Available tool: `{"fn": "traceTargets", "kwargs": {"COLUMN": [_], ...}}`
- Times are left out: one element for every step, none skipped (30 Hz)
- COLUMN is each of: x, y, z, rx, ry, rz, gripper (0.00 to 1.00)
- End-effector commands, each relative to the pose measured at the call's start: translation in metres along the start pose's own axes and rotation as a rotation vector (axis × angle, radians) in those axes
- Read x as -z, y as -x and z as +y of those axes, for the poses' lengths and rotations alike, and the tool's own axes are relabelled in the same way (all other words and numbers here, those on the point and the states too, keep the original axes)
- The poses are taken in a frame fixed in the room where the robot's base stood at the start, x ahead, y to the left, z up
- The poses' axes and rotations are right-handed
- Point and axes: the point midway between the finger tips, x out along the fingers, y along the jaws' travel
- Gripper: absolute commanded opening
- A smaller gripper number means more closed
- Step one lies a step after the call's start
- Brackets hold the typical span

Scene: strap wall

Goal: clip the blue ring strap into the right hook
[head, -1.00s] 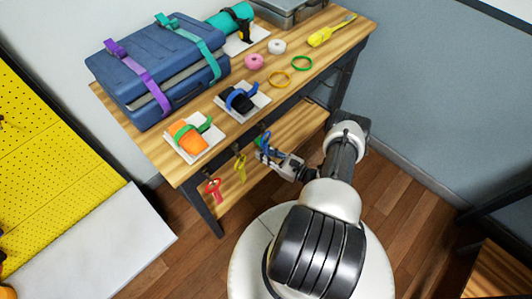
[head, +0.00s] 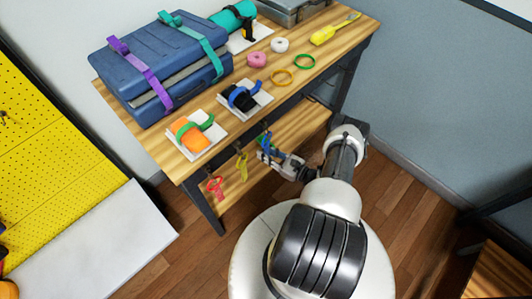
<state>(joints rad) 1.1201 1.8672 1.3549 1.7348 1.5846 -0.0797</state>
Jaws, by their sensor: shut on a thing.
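My gripper (head: 275,158) is shut on a blue ring strap (head: 267,143) at the front edge of the workbench. The strap is small in the picture and partly covered by the fingers. The right hook (head: 262,127) is a dark piece under the bench edge, just behind and above the strap. A bit of green shows beside the strap. I cannot tell whether the strap touches the hook or is apart from it. A yellow strap (head: 242,168) hangs at the middle hook (head: 238,148), and a red strap (head: 215,187) hangs at the left hook.
The wooden bench (head: 323,81) carries a strapped blue case (head: 150,62), an orange roll (head: 193,138) and a black roll (head: 240,98) on white pads, tape rolls, rings and a yellow tool (head: 330,34). A lower shelf (head: 295,132) lies behind my gripper. The floor in front is clear.

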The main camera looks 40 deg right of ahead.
Motion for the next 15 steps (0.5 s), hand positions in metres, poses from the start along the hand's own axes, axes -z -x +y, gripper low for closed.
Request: {"fn": "traceTargets", "kwargs": {"x": [-0.0001, -0.0002, -0.0002, -0.0002, -0.0002, -0.0001, -0.0001, -0.0002, -0.0001, -0.0001, -0.0001, -0.0001, -0.0001, -0.0001, -0.0001], "y": [0.0, 0.0, 0.0, 0.0, 0.0, 0.0, 0.0001, 0.0, 0.0, 0.0, 0.0001, 0.0001, 0.0001, 0.0001, 0.0001], "z": [0.0, 0.0, 0.0, 0.0, 0.0, 0.0, 0.0, 0.0, 0.0, 0.0, 0.0, 0.0, 0.0, 0.0, 0.0], "rx": [0.0, 0.0, 0.0, 0.0, 0.0, 0.0, 0.0, 0.0, 0.0, 0.0, 0.0, 0.0, 0.0, 0.0, 0.0], "ry": [0.0, 0.0, 0.0, 0.0, 0.0, 0.0, 0.0, 0.0, 0.0, 0.0, 0.0, 0.0, 0.0, 0.0, 0.0], "rz": [0.0, 0.0, 0.0, 0.0, 0.0, 0.0, 0.0, 0.0, 0.0, 0.0, 0.0, 0.0, 0.0, 0.0, 0.0], "gripper": [0.0, 0.0, 0.21, 0.23, 0.25, 0.28, 0.3, 0.32, 0.35, 0.37, 0.39, 0.41, 0.43, 0.43, 0.43]}}
